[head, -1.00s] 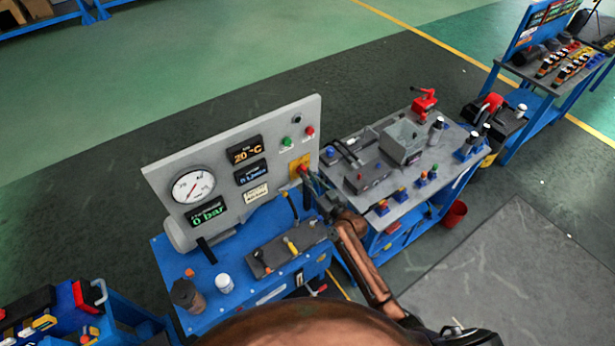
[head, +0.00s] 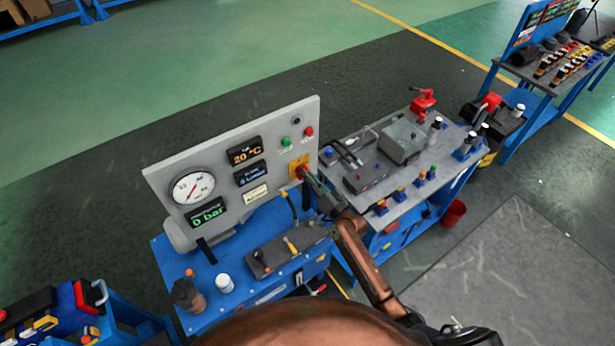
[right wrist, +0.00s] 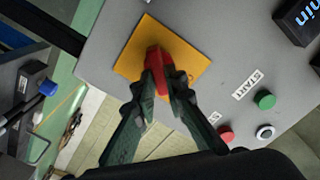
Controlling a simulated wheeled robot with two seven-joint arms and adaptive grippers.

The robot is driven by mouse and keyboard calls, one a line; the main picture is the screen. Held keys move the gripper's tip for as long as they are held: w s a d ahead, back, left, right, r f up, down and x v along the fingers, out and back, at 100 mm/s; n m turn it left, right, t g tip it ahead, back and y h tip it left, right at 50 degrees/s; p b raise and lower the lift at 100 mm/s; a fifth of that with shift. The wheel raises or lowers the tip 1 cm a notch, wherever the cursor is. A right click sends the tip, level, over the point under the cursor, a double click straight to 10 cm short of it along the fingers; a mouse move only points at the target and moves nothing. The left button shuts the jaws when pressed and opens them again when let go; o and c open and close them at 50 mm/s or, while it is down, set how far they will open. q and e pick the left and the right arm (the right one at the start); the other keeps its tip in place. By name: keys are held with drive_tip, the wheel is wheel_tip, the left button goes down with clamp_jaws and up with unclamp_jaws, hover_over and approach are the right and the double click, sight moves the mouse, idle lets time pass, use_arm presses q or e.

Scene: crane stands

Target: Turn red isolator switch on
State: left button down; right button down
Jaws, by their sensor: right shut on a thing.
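The red isolator switch (right wrist: 156,70) sits on a yellow square plate (right wrist: 190,64) on the grey panel. In the head view the yellow plate (head: 294,171) is at the panel's lower right. My right gripper (right wrist: 158,84) is shut on the red switch handle, with one finger on each side of it. In the head view the right gripper (head: 314,181) reaches the switch from the right and hides part of it. The handle's exact angle is hard to read behind the fingers. My left gripper does not show.
The grey panel (head: 222,150) carries a round gauge (head: 194,188), displays, a green button (head: 286,142) and a red button (head: 308,132). The blue bench (head: 215,305) holds a valve block. A table (head: 400,205) with tools stands close on the right.

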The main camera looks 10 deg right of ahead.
drive_tip(key=shift+d+f+m+p, duration=0.1)
drive_tip(key=shift+f+m+p, duration=0.1)
drive_tip(key=shift+m, duration=2.25)
drive_tip(key=shift+f+m+p, duration=0.15)
drive_tip(key=shift+m, duration=2.3)
drive_tip(key=c, duration=2)
unclamp_jaws()
drive_tip(key=shift+o, duration=0.2)
